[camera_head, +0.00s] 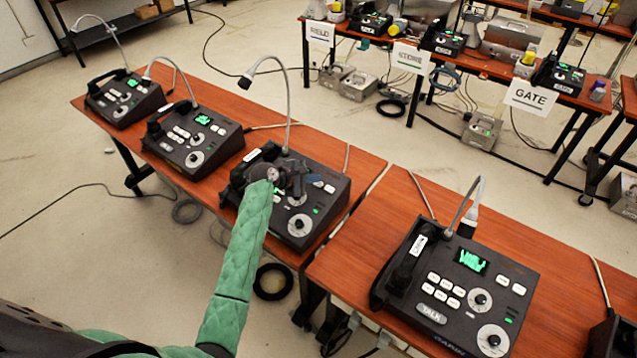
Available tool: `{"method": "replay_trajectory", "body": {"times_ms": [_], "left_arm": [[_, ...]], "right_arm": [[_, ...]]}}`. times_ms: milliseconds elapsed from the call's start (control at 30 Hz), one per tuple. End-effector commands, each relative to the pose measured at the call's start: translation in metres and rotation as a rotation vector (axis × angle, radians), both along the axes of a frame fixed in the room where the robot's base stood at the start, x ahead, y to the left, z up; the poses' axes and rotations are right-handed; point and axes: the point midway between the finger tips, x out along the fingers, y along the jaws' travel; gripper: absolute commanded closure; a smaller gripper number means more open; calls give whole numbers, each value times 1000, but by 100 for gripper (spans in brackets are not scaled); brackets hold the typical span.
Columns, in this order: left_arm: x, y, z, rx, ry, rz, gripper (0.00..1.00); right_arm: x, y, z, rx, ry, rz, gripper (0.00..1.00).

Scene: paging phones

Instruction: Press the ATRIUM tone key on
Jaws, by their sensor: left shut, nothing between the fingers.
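Several dark paging phones with goosenecks stand on the red-brown tables. My left gripper (298,180), at the end of a green padded arm, is shut and empty over the third paging phone (328,208). It hides that phone's screen and most of its keys; I cannot tell whether it touches a key. The nearest phone (462,285) at right has a lit green screen (471,261), white keys (446,291), a TALK key (430,312) and round dials. I cannot read ATRIUM on any key or label. My right gripper is not in view.
Two more phones (190,135) (124,97) stand on the left table. A narrow gap splits it from the right table (345,260). Across the aisle, tables carry more phones and signs, one reading GATE (531,97). Cables lie on the floor.

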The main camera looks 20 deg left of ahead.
Motion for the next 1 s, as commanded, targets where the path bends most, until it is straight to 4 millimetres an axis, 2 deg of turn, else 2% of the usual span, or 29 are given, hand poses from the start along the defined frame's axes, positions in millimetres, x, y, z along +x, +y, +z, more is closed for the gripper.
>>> {"method": "replay_trajectory", "body": {"times_ms": [200, 400, 567, 800, 1000], "left_arm": [[0, 0, 0, 0, 0, 0, 100], [0, 0, -1, 0, 0, 0, 100], [1, -1, -5, 0, 1, 0, 100], [2, -1, -9, 0, 1, 0, 100], [2, -1, -9, 0, 1, -1, 100]], "right_arm": [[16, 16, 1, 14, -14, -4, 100], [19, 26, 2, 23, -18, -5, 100], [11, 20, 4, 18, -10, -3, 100], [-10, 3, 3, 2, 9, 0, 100], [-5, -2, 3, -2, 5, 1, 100]]}}
